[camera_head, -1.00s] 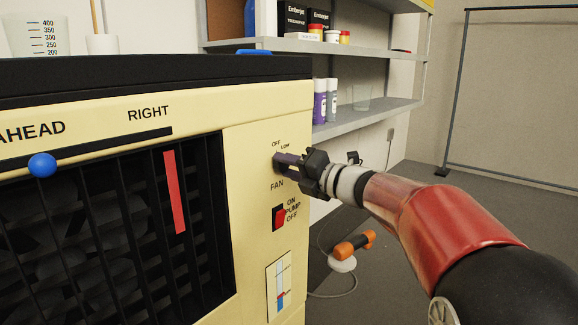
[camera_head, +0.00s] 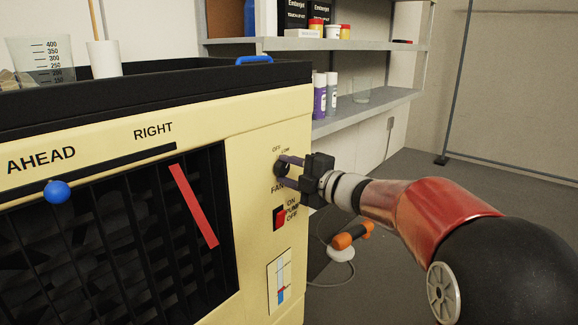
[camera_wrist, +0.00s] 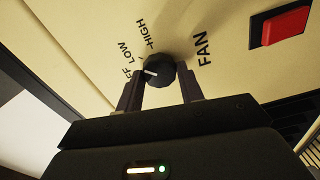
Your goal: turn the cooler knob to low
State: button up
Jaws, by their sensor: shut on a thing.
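The cooler's fan knob (camera_head: 282,168) is black and round, on the cream panel of the cooler (camera_head: 262,125). In the wrist view the knob (camera_wrist: 160,70) has a white pointer line aimed left, about at the OFF label, which is partly hidden. The LOW label (camera_wrist: 123,53) is just above that, and HIGH (camera_wrist: 141,35) is further round. My gripper (camera_head: 289,171) is shut on the knob, its two purplish fingers on opposite sides. In the wrist view my gripper's fingers (camera_wrist: 161,85) flank the knob left and right.
A red pump switch (camera_head: 280,217) sits below the knob. A grille with a slanted red strip (camera_head: 194,206) is to the left. Shelves with bottles (camera_head: 320,97) stand behind. An orange-handled tool (camera_head: 352,236) is beyond the cooler's right edge.

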jog(key=shift+m, duration=0.3)
jog(key=o, duration=1)
jog(key=v, duration=0.7)
jog(key=shift+s+d, duration=0.25)
jog(key=shift+d, duration=0.1)
